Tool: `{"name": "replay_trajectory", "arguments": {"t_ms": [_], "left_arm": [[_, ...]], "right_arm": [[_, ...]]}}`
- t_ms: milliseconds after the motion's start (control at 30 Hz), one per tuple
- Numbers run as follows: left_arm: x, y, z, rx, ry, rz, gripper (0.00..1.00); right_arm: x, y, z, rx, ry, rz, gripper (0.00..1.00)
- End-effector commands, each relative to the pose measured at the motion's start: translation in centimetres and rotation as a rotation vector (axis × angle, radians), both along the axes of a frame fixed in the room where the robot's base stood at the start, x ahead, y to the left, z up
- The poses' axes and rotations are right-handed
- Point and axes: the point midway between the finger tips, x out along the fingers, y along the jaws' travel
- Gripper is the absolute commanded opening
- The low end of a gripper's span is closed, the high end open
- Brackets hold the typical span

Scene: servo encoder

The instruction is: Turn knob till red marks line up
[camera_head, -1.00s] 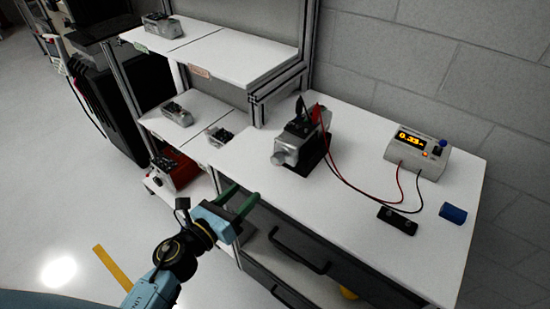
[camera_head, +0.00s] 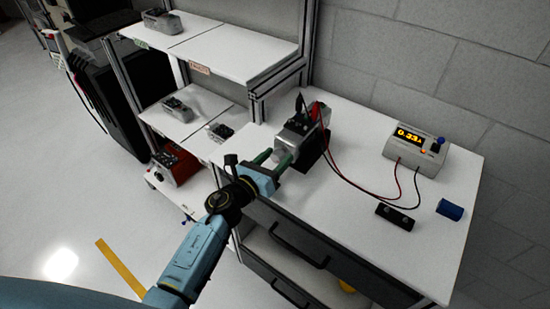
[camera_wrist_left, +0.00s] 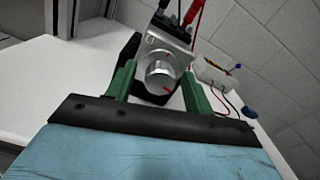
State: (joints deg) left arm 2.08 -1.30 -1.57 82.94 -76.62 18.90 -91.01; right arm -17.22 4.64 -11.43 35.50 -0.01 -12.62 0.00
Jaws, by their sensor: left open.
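The servo encoder (camera_head: 302,140) is a grey metal housing on a black base on the white bench. Its round silver knob (camera_wrist_left: 159,75) faces my left wrist camera. A red mark shows low on the knob's face, right of centre; another small red mark seems to sit on the housing, up and right of the knob. The two marks do not line up. My left gripper (camera_head: 275,158) is open, its green fingers reaching towards the knob. In the left wrist view the fingers (camera_wrist_left: 158,72) stand on either side of the knob, with gaps. My right gripper is not in view.
Red and black leads run from the encoder to a meter (camera_head: 416,150) with a yellow display reading about 0.33. A black block (camera_head: 396,220) and a blue cylinder (camera_head: 451,210) lie at the bench's right. Shelves (camera_head: 205,50) with grey devices stand at the left.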

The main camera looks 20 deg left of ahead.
Motion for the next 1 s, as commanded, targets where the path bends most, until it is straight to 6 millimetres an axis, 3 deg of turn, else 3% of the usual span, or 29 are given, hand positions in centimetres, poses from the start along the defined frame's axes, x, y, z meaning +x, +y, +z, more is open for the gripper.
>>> {"name": "replay_trajectory", "arguments": {"t_ms": [233, 567, 1000], "left_arm": [[0.02, 0.00, 0.00, 0.000, 0.000, 0.000, 0.50], [0.00, 0.01, 0.00, 0.000, 0.000, 0.000, 0.08], [-0.01, 0.01, 0.01, -0.098, 0.037, 0.000, 0.08]], "right_arm": [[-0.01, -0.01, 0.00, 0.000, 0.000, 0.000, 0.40], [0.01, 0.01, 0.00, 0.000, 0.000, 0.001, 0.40], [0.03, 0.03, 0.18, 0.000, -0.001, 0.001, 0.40]]}}
